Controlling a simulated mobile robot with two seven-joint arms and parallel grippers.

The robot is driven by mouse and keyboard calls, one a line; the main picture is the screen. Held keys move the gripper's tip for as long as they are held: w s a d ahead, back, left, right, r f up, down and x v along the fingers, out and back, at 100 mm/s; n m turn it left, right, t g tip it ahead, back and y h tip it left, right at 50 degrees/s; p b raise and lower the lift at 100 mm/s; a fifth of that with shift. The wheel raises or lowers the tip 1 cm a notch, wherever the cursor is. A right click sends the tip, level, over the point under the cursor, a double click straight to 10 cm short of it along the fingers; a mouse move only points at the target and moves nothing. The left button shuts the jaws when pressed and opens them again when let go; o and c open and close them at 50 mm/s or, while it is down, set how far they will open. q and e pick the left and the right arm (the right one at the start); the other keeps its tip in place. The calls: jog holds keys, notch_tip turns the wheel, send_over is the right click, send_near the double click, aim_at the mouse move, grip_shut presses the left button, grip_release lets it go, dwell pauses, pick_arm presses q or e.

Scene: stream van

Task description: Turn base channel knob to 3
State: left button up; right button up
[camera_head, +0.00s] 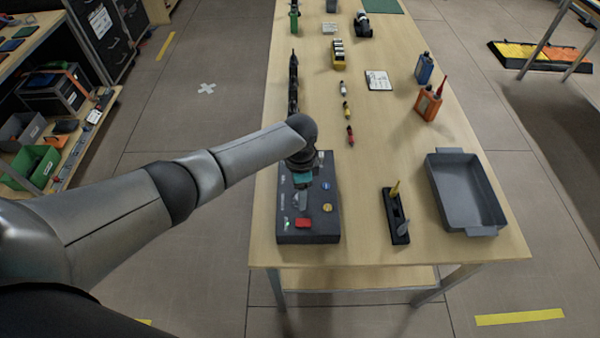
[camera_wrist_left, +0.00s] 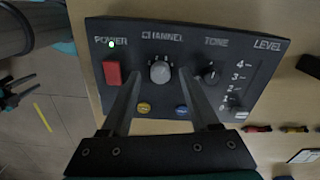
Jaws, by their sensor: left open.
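The base unit, a dark grey control box (camera_head: 322,228), lies at the near left of the table. In the left wrist view its panel (camera_wrist_left: 190,38) carries the labels POWER, CHANNEL, TONE and LEVEL. The grey round channel knob (camera_wrist_left: 159,71) sits under CHANNEL; its pointer setting is too small to read. My left gripper (camera_head: 301,203) points down over the box. In the wrist view its open fingers (camera_wrist_left: 160,80) lie on either side of the channel knob; contact cannot be made out. A dark claw at the wrist view's left edge may be my right gripper (camera_wrist_left: 14,97).
The red power button (camera_wrist_left: 112,73) sits left of the channel knob, the tone knob (camera_wrist_left: 211,75) right of it, the level slider (camera_wrist_left: 237,112) beyond. Yellow (camera_wrist_left: 144,107) and blue (camera_wrist_left: 181,110) buttons lie below. A grey tray (camera_head: 437,188) and black holder (camera_head: 399,231) stand right.

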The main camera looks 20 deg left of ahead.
pick_arm(q)
notch_tip(320, 180, up, 15)
jog(key=p, duration=0.2)
jog(key=shift+f, duration=0.2)
dwell(0.4)
